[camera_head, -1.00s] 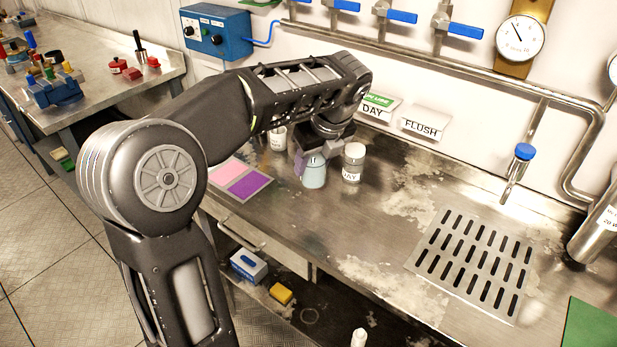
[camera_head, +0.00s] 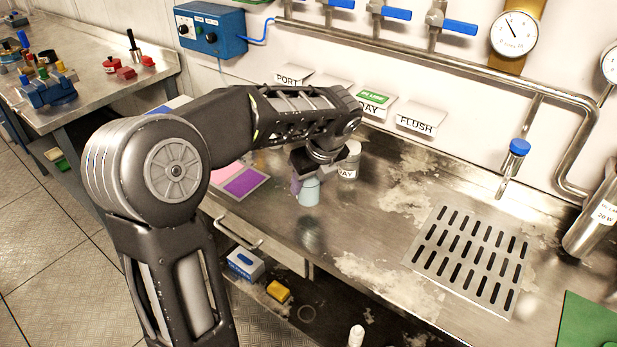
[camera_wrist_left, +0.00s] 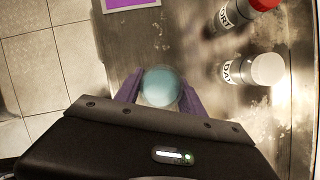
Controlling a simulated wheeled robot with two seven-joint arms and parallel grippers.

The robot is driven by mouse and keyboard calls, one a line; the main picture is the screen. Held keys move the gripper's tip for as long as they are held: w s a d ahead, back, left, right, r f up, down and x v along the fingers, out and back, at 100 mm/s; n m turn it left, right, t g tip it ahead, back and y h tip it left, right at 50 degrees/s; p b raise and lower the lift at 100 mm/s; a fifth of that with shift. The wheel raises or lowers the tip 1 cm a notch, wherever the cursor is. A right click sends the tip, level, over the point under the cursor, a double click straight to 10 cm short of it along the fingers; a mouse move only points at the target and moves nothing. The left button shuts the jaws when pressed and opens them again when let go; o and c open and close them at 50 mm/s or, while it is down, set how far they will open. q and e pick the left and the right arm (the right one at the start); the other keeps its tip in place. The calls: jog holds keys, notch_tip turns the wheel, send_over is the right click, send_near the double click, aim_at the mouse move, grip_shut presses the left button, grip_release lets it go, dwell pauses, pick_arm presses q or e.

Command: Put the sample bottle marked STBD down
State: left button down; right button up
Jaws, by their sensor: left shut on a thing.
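My left gripper (camera_head: 305,180) is shut on a pale blue bottle (camera_head: 309,192), held upright over the steel bench (camera_head: 350,220). Its round top shows between the purple fingers in the left wrist view (camera_wrist_left: 160,87). Its marking cannot be read. A dark reflection lies below it on the bench, and the bottle seems slightly above the surface. The DAY bottle (camera_head: 349,162), white-capped, stands just behind and to the right, apart from it. The PORT bottle (camera_wrist_left: 237,15), red-capped, shows in the left wrist view. My right gripper is out of view.
A pink and purple mat (camera_head: 245,181) lies left of the held bottle. Wall labels PORT (camera_head: 291,77), DAY (camera_head: 374,103) and FLUSH (camera_head: 416,118) sit behind. A slotted drain (camera_head: 470,260) is to the right. Bench between bottle and drain is clear.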

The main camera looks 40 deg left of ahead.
aim_at(309, 194)
pick_arm(q)
jog(key=shift+f, duration=1.85)
jog(key=shift+f, duration=0.15)
jog(key=c, duration=0.7)
grip_release()
jog(key=v, duration=1.2)
jog(key=shift+r, duration=0.2)
